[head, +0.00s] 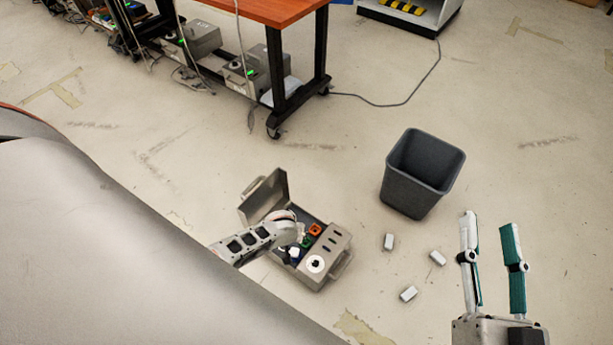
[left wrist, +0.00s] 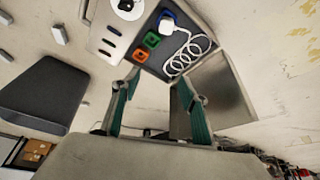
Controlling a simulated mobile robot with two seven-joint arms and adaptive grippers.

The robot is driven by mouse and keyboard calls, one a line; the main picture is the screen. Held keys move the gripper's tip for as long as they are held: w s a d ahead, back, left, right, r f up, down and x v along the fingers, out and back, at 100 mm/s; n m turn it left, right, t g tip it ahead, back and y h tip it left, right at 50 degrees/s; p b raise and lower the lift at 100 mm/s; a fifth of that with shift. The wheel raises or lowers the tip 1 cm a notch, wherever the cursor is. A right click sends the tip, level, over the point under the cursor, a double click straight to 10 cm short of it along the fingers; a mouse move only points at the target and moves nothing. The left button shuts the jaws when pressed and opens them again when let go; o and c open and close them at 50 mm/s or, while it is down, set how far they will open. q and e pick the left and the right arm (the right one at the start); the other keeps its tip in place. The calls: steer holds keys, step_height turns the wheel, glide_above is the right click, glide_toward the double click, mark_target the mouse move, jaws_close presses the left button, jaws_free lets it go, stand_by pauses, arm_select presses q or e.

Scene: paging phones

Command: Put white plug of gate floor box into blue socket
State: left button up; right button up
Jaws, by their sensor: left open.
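The grey gate floor box (head: 340,243) stands on the floor with its lid (head: 262,198) open. In the left wrist view, the white plug (left wrist: 174,28) with its coiled white cable (left wrist: 190,52) sits over the blue socket (left wrist: 166,15), whose blue edges show around it. I cannot tell how deep it sits. A green socket (left wrist: 151,39) and an orange socket (left wrist: 140,55) are beside it. My left gripper (left wrist: 157,80) is open and empty, apart from the plug, over the box. In the head view, its fingers are hidden. My right gripper (head: 489,222) is open and empty, at the right.
A dark grey bin (head: 420,175) stands behind and right of the box. Several small white blocks (head: 408,293) lie on the floor between box and right gripper. A wheeled table (head: 270,10) with more grey boxes stands at the back. The floor in front of it is clear.

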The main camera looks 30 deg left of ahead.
arm_select(q)
steer(key=w+r, duration=1)
steer(key=shift+w+d+n, duration=0.25)
steer(key=shift+d+n, duration=0.05)
steer(key=shift+d, duration=0.1)
arm_select(e)
steer(key=shift+r, duration=0.1)
